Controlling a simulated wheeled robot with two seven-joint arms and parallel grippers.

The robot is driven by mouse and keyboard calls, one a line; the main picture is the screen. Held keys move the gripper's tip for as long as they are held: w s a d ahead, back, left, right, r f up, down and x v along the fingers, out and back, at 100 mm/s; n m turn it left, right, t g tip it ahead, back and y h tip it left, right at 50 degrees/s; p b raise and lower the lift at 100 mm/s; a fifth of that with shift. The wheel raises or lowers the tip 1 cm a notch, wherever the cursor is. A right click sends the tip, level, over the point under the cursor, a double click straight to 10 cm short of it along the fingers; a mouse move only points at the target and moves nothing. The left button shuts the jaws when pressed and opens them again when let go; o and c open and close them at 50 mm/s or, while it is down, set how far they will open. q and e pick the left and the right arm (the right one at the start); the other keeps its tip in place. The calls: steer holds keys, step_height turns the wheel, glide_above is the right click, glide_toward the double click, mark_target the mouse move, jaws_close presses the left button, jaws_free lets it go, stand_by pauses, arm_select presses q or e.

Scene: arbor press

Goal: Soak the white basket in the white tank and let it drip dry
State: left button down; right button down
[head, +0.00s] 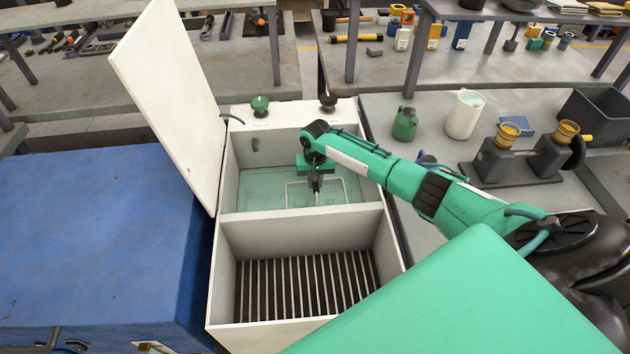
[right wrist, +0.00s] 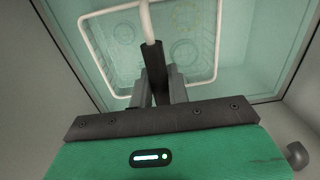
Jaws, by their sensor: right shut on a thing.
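The white tank (head: 300,219) has a rear compartment with pale turquoise liquid (head: 255,190) and a front compartment with a dark slatted floor (head: 305,285). My right gripper (head: 316,186) reaches down into the rear compartment. It is shut on the handle of the white basket (head: 346,190). In the right wrist view the gripper (right wrist: 158,88) grips the upright handle, and the basket (right wrist: 92,62) hangs below with faint round items inside. The basket's body looks tinted by the liquid; its exact depth is hard to tell. My left gripper is out of view.
The tank's white lid (head: 175,95) stands open at the left, beside a blue cabinet (head: 90,230). A green knob (head: 260,105) and a black knob (head: 328,102) sit on the rear ledge. A green bottle (head: 405,124) and white container (head: 465,114) stand right on the bench.

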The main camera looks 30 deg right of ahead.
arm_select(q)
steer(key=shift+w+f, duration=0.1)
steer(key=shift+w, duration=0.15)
arm_select(e)
steer(key=shift+f, duration=0.3)
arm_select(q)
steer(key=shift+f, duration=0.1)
arm_select(e)
steer(key=shift+f, duration=0.4)
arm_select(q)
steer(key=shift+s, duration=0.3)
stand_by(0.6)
